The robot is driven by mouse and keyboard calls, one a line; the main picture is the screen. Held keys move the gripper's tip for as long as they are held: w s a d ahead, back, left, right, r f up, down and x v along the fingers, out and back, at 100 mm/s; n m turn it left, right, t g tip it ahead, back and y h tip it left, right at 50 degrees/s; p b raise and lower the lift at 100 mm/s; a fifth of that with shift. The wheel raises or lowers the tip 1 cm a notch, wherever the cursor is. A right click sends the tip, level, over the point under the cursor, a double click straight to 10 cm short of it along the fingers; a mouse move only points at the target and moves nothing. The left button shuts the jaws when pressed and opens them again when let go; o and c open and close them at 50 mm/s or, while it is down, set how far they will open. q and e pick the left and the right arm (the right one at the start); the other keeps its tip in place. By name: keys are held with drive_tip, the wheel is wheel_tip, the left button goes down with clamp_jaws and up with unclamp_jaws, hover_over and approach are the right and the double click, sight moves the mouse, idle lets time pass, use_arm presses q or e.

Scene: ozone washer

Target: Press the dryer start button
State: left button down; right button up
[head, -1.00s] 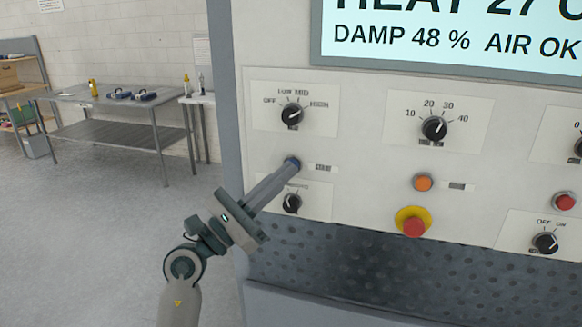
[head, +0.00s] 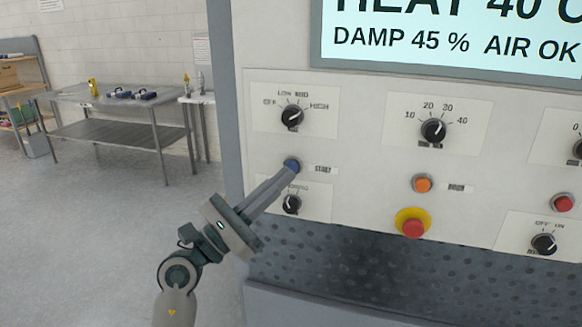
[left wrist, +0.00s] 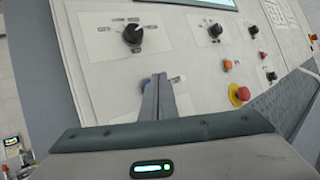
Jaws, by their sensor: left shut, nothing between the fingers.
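The blue start button (head: 292,166) sits on the dryer's panel, left of a label reading START. My left gripper (head: 287,177) is shut and empty, its fingertips just below and left of the button. The button shows more fully above the tips; I cannot tell whether they touch it. The display (head: 455,38) reads HEAT 40, DAMP 45 %, AIR OK. My right gripper is not in view.
Around the button are a LOW/MID/HIGH knob (head: 292,117), a lower knob (head: 292,204), a 10–40 knob (head: 433,130), an orange button (head: 422,184) and a red stop button on yellow (head: 413,226). A metal table (head: 110,103) stands at the back left. The floor there is clear.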

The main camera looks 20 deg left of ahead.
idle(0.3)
use_arm(q)
drive_tip(key=s+p, duration=0.1)
drive_tip(key=s, duration=0.4)
drive_tip(key=shift+a, duration=0.1)
idle(0.8)
